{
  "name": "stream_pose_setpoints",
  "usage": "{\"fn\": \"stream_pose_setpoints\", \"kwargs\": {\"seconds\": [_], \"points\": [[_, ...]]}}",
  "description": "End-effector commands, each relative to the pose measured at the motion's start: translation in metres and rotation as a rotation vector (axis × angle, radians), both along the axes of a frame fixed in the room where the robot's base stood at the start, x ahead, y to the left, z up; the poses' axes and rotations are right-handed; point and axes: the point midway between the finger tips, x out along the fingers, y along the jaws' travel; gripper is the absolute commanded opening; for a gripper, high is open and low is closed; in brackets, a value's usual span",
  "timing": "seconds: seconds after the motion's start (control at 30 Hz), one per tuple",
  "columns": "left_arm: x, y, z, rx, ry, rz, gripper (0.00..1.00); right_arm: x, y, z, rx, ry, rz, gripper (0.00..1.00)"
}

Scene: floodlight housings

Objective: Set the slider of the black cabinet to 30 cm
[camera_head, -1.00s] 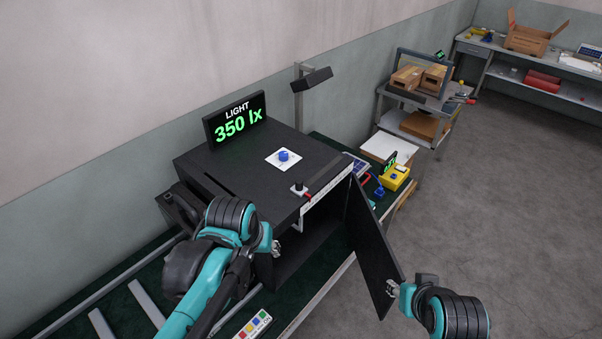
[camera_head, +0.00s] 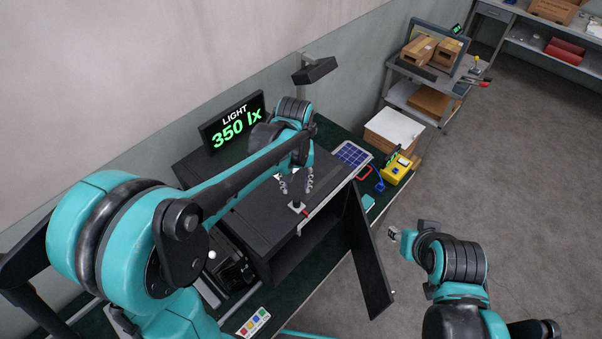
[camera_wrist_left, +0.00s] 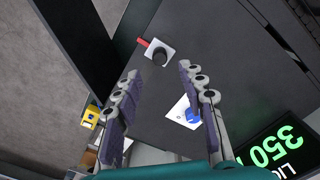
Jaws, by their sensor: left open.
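The black cabinet (camera_head: 240,222) has a slider, a black knob (camera_head: 297,205) on a white plate with a red pointer, near the front edge of its top. A white scale strip (camera_head: 328,200) runs along that edge; its numbers are too small to read. My left gripper (camera_head: 296,185) is open above the top, just behind the knob. In the left wrist view the knob (camera_wrist_left: 159,55) shows beyond and between the open fingertips (camera_wrist_left: 158,73), not gripped. My right gripper (camera_head: 393,234) is right of the open cabinet door (camera_head: 368,262), apart from it; its jaws are unclear.
A display (camera_head: 232,122) reading 350 lx stands at the back of the top. A blue knob (camera_wrist_left: 193,115) on a white plate is near the left gripper. A lamp (camera_head: 314,70) overhangs behind. A solar panel (camera_head: 351,154) and yellow device (camera_head: 396,168) lie to the right.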

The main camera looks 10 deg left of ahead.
Motion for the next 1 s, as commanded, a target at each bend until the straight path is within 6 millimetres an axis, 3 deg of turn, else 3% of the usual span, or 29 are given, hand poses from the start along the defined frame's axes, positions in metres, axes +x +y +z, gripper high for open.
{"fn": "stream_pose_setpoints", "kwargs": {"seconds": [0.17,0.6,0.97,1.0], "points": [[0.000,-0.001,-0.008,0.001,0.006,0.002,0.41,-0.001,0.000,0.001,0.000,0.001,0.000,0.40],[-0.001,-0.001,-0.071,0.001,0.005,0.001,0.41,-0.001,0.000,-0.002,0.000,0.001,0.000,0.40],[-0.001,-0.001,-0.078,0.001,0.005,0.001,0.41,-0.001,0.000,-0.002,0.000,0.001,0.000,0.40],[-0.001,-0.001,-0.078,0.001,0.005,0.001,0.30,-0.001,0.000,-0.002,0.000,0.001,0.000,0.40]]}}
